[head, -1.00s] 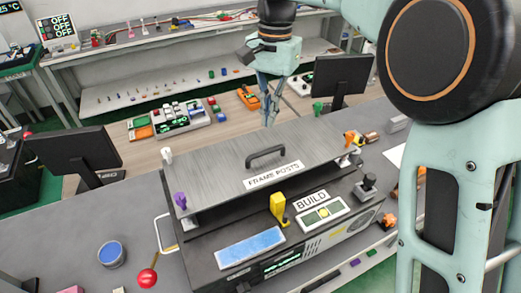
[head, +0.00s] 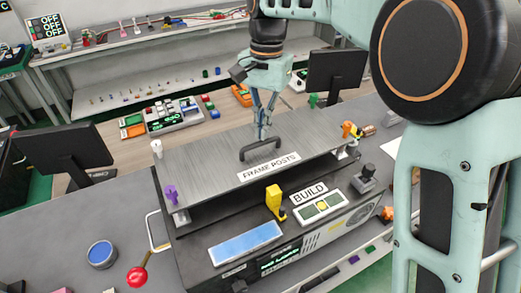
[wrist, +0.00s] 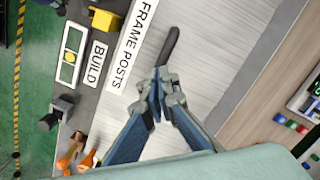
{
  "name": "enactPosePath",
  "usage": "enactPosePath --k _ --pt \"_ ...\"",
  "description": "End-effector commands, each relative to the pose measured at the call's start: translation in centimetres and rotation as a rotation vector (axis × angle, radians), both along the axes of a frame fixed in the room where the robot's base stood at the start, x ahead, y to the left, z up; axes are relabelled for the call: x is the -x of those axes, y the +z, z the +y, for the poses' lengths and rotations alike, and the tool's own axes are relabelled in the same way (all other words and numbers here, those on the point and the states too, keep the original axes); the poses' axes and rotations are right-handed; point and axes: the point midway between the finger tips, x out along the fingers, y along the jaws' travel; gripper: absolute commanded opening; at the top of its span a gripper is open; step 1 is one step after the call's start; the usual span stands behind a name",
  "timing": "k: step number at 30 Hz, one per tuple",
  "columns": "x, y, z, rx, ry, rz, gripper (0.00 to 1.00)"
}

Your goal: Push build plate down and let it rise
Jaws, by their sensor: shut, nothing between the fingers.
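The build plate (head: 215,160) is a wide brushed-metal plate with a dark arched handle (head: 262,148) and a "FRAME POSTS" label. It sits raised above the dark machine body (head: 195,240), with a gap beneath its front edge. My gripper (head: 262,134) is shut and empty, pointing down at the handle from behind. In the wrist view the fingertips (wrist: 158,74) overlap the near end of the handle (wrist: 168,46). I cannot tell whether they touch it.
A "BUILD" panel (head: 321,206), a yellow lever (head: 274,200) and a blue screen (head: 245,243) are on the machine front. Purple (head: 170,193) and orange (head: 348,130) knobs stand at the plate's ends. Monitors flank it. A red ball lever (head: 137,277) is at the front left.

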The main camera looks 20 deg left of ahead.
Motion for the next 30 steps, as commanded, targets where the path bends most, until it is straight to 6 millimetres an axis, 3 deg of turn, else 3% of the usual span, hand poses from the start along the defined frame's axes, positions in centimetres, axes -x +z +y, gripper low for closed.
enactPosePath --k 16,24,30 --pt "0.1 -0.9 0.0 0.0 0.0 0.0 0.0" --pt "0.1 -4.0 0.0 0.001 0.0 0.002 0.0" --pt "0.1 -3.5 0.0 0.002 0.0 0.003 0.0"
